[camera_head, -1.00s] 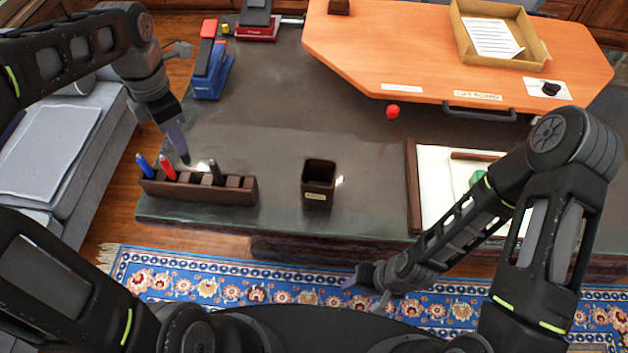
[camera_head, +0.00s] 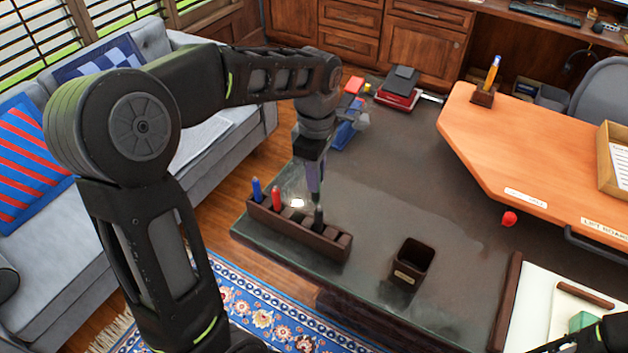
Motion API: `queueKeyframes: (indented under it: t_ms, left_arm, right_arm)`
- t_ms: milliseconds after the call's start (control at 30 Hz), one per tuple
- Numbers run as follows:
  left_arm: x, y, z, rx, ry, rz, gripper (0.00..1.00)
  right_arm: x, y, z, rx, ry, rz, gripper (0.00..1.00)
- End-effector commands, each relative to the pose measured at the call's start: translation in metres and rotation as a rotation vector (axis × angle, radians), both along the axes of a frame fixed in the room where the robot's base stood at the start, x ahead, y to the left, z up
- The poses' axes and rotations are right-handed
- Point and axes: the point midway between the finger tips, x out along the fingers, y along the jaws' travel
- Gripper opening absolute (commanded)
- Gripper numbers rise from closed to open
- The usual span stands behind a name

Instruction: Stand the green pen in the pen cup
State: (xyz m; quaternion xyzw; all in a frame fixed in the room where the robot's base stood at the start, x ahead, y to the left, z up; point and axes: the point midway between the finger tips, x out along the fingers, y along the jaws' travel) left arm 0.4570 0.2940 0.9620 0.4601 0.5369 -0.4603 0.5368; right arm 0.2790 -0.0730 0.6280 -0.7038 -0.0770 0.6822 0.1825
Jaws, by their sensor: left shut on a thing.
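The pen rack (camera_head: 334,247) is a dark wooden block near the left front of the dark desk. A blue pen (camera_head: 257,189) and a red pen (camera_head: 277,197) stand in it. A dark pen (camera_head: 318,217) stands farther right; its colour looks nearly black, and I see no clearly green pen. My left gripper (camera_head: 316,197) points down over the rack and is shut on the top of this dark pen, which is partly hidden. The pen cup (camera_head: 405,277), square, dark and labelled, stands upright to the right of the rack and looks empty.
A red ball-like knob (camera_head: 509,219) sits by the orange desktop (camera_head: 530,165). A cream tray (camera_head: 530,309) with a green object (camera_head: 583,321) lies at the lower right. A blue and red stapler-like item (camera_head: 347,128) stands behind the gripper. The desk between rack and cup is clear.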

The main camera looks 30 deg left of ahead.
Motion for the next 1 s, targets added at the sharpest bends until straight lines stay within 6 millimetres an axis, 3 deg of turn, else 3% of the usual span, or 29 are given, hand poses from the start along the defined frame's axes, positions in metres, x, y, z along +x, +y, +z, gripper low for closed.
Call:
queueKeyframes:
  t_ms: [300,500,700,933,1000]
  left_arm:
    - [0.048,-0.058,-0.033,-0.002,0.002,-1.058,0.0]
    - [0.065,-0.085,-0.048,-0.001,0.001,-1.537,0.0]
    - [0.07,-0.095,-0.053,0.0,-0.001,-1.718,0.0]
    - [0.071,-0.095,-0.053,0.001,-0.001,-1.728,0.0]
    - [0.07,-0.095,-0.053,0.001,-0.001,-1.727,0.0]
  right_arm:
    - [0.0,0.0,0.0,0.0,0.0,0.0,0.41]
    - [0.0,0.0,0.0,0.0,0.0,0.0,0.41]
    - [0.0,0.0,0.0,0.0,0.0,0.0,0.41]
    - [0.0,0.0,0.0,0.0,0.0,0.0,0.41]
    - [0.0,0.0,0.0,0.0,0.0,0.0,0.37]
